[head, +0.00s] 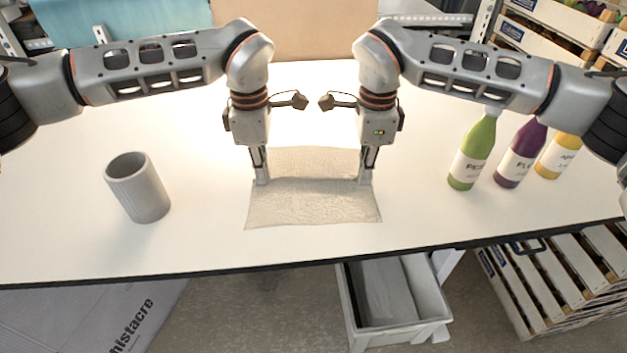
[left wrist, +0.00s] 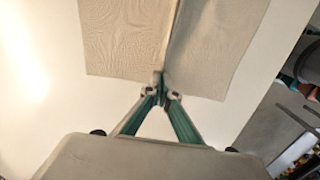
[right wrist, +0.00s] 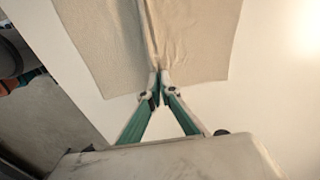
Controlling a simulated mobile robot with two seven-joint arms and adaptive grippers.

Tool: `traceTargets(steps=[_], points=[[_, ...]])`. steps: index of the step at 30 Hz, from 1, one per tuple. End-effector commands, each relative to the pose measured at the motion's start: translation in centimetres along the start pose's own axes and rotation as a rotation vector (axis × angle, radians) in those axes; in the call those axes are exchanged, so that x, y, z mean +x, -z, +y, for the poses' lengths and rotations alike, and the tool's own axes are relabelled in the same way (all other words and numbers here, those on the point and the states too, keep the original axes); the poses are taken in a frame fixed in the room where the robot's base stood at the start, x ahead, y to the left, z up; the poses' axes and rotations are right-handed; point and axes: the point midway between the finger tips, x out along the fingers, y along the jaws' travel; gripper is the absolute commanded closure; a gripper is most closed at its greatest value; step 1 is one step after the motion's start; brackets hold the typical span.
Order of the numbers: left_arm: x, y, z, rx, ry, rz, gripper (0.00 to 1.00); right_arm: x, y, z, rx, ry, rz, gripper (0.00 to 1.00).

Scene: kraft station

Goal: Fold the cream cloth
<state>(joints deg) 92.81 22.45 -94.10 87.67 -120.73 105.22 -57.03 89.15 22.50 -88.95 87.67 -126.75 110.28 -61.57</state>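The cream cloth (head: 312,205) lies on the white table between my two grippers, with a raised ridge running across its middle from one gripper to the other. My left gripper (head: 262,182) is at the cloth's left edge, its fingertips closed together on the end of the ridge, as the left wrist view (left wrist: 160,90) shows. My right gripper (head: 365,182) is at the right edge, its fingertips closed on the other end of the ridge, seen in the right wrist view (right wrist: 158,88). The cloth spreads flat on both sides of the ridge.
A grey cup (head: 138,190) stands on the table at the left. A green bottle (head: 472,152), a purple bottle (head: 521,155) and a yellow bottle (head: 558,155) stand at the right. The table's front edge (head: 300,268) is a little below the cloth. Table beside the cloth is clear.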

Motion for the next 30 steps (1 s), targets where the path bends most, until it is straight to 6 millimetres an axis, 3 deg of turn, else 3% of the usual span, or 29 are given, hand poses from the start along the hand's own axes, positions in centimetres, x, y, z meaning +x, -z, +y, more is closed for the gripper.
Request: traceTargets(steps=[17, 30], points=[[-0.1, 0.0, -0.1, 0.0, 0.002, 0.002, 1.0, 0.0, 0.1, 0.1, 0.0, -0.003, 0.002, 1.0], [-3.3, 0.0, 0.0, 0.0, -0.005, 0.0, 1.0, -3.3, 0.0, 0.0, 0.0, 0.005, 0.001, 1.0]])
